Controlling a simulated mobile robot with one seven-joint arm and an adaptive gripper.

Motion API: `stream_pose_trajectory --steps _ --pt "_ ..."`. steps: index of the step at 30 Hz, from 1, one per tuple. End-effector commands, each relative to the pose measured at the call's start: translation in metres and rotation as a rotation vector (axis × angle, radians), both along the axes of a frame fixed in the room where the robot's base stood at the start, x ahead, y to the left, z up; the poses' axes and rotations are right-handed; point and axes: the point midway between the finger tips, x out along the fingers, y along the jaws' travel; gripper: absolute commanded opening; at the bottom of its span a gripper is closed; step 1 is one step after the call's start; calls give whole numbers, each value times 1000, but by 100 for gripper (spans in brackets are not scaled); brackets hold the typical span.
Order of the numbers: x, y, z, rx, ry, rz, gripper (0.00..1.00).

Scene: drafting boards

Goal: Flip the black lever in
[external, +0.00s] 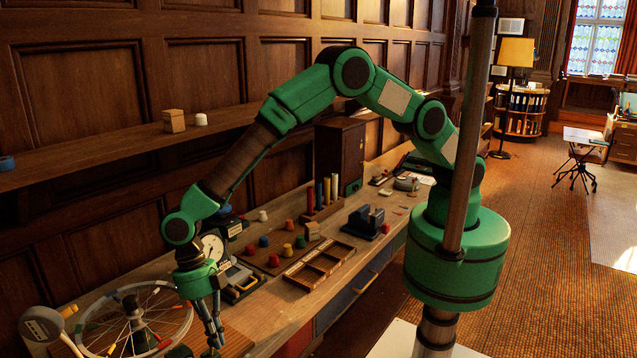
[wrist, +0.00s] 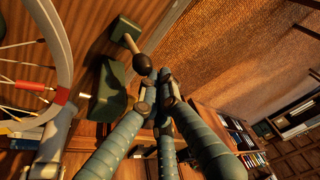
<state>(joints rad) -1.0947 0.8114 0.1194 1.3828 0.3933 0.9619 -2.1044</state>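In the wrist view, a black rounded lever knob (wrist: 142,64) sits on a short pale shaft that comes out of a dark green block (wrist: 122,29). A second dark green block (wrist: 111,93) lies beside it. My gripper (wrist: 158,88) has its fingertips drawn together just short of the knob, with nothing seen between them. Whether a fingertip touches the knob cannot be told. In the external view, my gripper (external: 213,338) points down at the front of the bench, right of the spoked wheel. The lever is not clear there.
The spoked wheel (external: 89,340) stands close to my gripper's left, and its rim (wrist: 60,60) fills the left of the wrist view. A dial gauge (external: 212,247) and coloured pegs on a board (external: 262,262) are behind. An empty wooden tray (external: 338,250) lies farther along the bench.

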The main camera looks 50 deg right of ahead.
Motion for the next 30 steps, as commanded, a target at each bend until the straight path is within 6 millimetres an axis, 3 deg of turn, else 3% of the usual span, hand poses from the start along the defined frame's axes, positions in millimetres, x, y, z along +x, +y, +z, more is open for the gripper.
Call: stream_pose_trajectory --steps 18,30 --pt "55 0 3 1 509 -1 0" --pt "69 0 4 0 556 0 0"
